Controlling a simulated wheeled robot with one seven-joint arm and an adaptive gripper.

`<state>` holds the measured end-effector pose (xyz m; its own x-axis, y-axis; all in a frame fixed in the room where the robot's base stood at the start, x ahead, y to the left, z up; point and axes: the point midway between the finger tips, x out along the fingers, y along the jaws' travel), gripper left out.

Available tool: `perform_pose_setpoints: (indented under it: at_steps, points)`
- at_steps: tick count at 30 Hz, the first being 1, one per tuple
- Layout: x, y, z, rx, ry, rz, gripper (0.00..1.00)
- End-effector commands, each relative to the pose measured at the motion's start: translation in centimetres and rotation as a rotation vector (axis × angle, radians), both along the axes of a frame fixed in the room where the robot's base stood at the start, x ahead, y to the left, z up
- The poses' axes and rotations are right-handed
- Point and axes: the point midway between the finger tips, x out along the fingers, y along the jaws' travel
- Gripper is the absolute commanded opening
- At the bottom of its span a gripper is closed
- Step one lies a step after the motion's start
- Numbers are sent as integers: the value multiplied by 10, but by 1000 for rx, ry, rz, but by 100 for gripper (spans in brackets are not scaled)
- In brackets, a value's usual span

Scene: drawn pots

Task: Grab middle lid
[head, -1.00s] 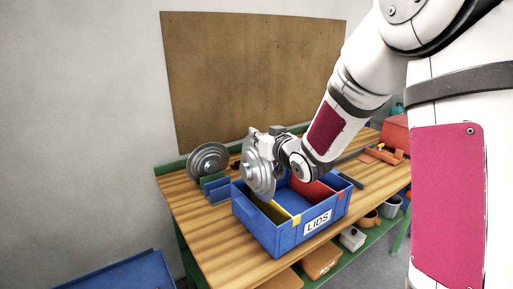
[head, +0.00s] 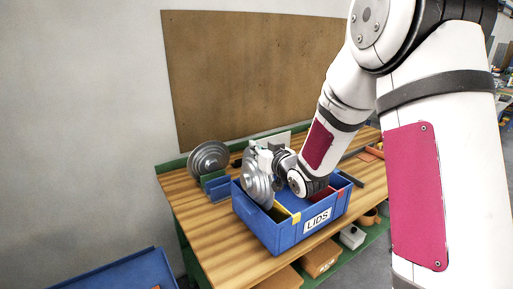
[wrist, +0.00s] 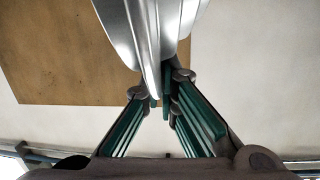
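My gripper (wrist: 160,84) is shut on the rim of a silver stepped lid (wrist: 145,35), which stands on edge between the fingertips. In the head view my gripper (head: 264,158) holds this lid (head: 256,182) upright at the left end of the blue box labelled LIDS (head: 285,238). The lid's lower edge reaches down beside the yellow divider (head: 282,211); I cannot tell whether it touches the box. Another grey lid (head: 208,158) stands at the back left of the bench. No further lid can be made out clearly.
The blue box also has a red divider (head: 322,194) on the right. A small blue and green rack (head: 218,188) stands left of the box. The wooden bench (head: 205,225) is bare at front left. A brown board (head: 250,75) hangs on the wall.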

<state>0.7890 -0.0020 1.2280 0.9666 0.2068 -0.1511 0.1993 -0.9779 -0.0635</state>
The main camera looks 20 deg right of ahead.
Motion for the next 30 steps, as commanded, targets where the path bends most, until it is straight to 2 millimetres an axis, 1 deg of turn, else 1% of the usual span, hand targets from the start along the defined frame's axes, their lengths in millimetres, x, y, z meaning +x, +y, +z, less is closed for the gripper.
perform_pose_setpoints:
  at_steps: [4,5,6,7,8,17,20,22,26,30]
  points:
    - [0,0,-2,0,-1,0,0]
    - [0,0,-2,0,0,0,4]
    - [0,0,-2,0,0,0,13]
    - [0,0,-2,0,0,0,20]
    - [0,0,-2,0,0,0,25]
    - [0,0,-1,0,-1,0,25]
    - [0,0,5,0,-2,1,25]
    - [-1,0,14,-1,-4,1,25]
    - [-24,-6,15,0,0,-1,25]
    - [-54,-12,19,0,0,-2,25]
